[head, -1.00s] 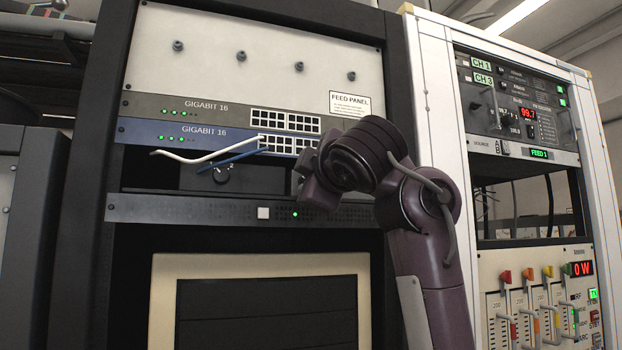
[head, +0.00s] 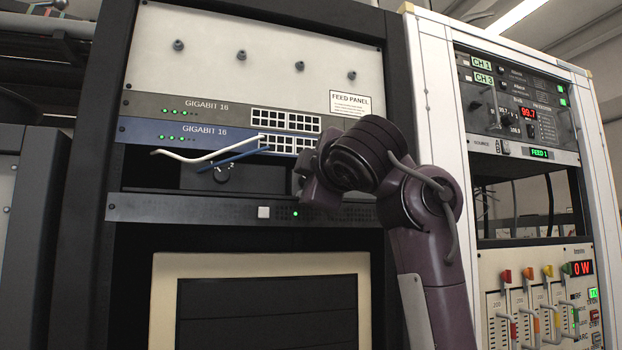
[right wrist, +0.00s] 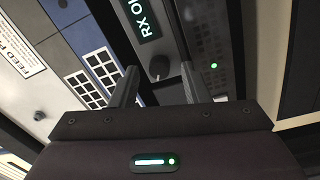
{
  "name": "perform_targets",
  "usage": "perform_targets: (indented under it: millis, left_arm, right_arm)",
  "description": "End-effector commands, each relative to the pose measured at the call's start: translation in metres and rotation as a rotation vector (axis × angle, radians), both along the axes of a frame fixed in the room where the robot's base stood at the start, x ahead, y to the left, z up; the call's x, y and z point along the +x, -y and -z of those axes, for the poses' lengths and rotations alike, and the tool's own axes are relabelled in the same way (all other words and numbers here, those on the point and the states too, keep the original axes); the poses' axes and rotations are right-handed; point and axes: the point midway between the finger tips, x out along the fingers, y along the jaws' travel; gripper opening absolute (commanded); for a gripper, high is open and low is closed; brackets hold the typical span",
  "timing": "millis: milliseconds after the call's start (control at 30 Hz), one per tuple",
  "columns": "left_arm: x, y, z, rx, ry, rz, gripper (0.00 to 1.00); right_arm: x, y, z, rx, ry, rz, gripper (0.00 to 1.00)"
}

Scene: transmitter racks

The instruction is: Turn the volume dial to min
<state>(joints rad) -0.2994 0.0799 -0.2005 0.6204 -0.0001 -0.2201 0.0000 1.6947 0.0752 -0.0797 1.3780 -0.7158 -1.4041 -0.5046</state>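A dark round dial (right wrist: 158,67) with a light pointer mark sits beside a lit green display reading "RX O…" (right wrist: 143,20) in the right wrist view. No volume label is legible on it. My right gripper (right wrist: 160,75) is open, one finger on each side of this dial. I cannot tell whether the fingers touch it. In the head view my right arm and gripper hide this dial. Another black knob (head: 221,174) with small numbers shows in the dark bay. My left gripper is not in view.
White and blue cables (head: 205,156) hang from the blue Gigabit switch (head: 185,133) above the bay. A panel with a white button (head: 264,212) runs below it. A white-framed rack (head: 440,120) stands close to the right of my arm.

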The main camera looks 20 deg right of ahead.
Motion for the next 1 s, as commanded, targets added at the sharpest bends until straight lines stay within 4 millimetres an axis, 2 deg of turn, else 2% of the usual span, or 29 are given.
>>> perform_targets:
  millis: [233, 500, 700, 1000]
  left_arm:
    - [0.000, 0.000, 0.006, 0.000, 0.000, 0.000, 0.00]
    - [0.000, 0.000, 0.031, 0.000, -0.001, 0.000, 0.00]
    - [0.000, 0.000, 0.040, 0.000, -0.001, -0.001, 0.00]
    - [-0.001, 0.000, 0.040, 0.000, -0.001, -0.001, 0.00]
  right_arm:
    - [-0.007, 0.000, 0.002, 0.002, 0.001, -0.001, 0.42]
    - [-0.052, 0.000, 0.006, 0.002, 0.004, -0.005, 0.42]
    - [-0.074, 0.002, 0.005, 0.001, 0.001, -0.001, 0.42]
    - [-0.078, 0.002, 0.004, 0.000, 0.000, 0.000, 0.42]
